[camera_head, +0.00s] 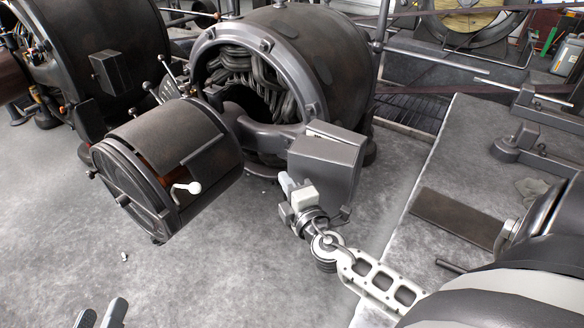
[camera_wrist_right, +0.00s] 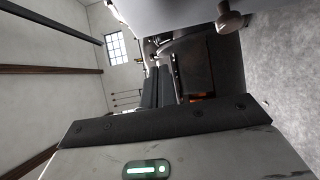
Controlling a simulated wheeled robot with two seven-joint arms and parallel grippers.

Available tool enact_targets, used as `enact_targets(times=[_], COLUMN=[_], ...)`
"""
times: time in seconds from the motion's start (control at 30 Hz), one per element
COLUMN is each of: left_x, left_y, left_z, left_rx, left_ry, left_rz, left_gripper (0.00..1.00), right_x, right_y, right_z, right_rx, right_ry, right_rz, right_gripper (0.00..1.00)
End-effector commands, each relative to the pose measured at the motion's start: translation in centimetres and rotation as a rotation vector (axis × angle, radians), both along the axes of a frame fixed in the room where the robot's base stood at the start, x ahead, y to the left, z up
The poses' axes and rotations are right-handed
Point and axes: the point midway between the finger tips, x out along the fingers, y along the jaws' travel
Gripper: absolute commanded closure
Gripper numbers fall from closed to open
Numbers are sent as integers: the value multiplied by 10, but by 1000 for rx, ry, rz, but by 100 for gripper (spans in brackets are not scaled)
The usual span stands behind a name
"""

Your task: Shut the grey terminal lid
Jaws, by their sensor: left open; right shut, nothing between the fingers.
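The grey terminal box with its lid (camera_head: 325,158) is on the side of the middle dynamo, right of its open end. The lid's broad grey face shows; a narrow grey strip lies along its upper edge. I cannot tell how far the lid stands open. My right gripper (camera_head: 285,181) is shut and empty, in front of the lid's lower left part; I cannot tell whether it touches. In the right wrist view its fingers (camera_wrist_right: 158,88) lie close together, below a grey surface with a round knob (camera_wrist_right: 232,21). My left gripper (camera_head: 102,313) is open and empty at the bottom left, over the floor.
A dark drum-shaped housing (camera_head: 165,165) with a white-knobbed lever (camera_head: 187,188) stands left of the box. The dynamo (camera_head: 300,55) rises behind it. A raised concrete plinth (camera_head: 455,165) lies to the right. The grey floor (camera_head: 225,265) in front is mostly clear.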

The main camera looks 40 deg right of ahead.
Motion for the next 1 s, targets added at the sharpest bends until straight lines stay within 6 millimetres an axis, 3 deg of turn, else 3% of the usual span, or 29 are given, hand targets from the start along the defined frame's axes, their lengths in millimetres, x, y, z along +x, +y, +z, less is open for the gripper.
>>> enact_targets(times=[0.03,0.3,0.77,1.0], left_x=[-1,-2,1,1], left_y=[0,-1,-1,-1], left_z=[-1,-7,0,-4], left_rx=[4,-7,-12,-20], left_ry=[4,16,-5,-5], left_rz=[0,-3,-4,-6], left_gripper=[59,59,59,59], right_x=[11,26,29,59], right_y=[-2,-32,-36,-49], right_z=[2,0,0,-1], right_rx=[-1,-3,0,4], right_ry=[-3,1,-1,-6], right_rz=[-1,-1,-9,-187], right_gripper=[100,100,100,100])
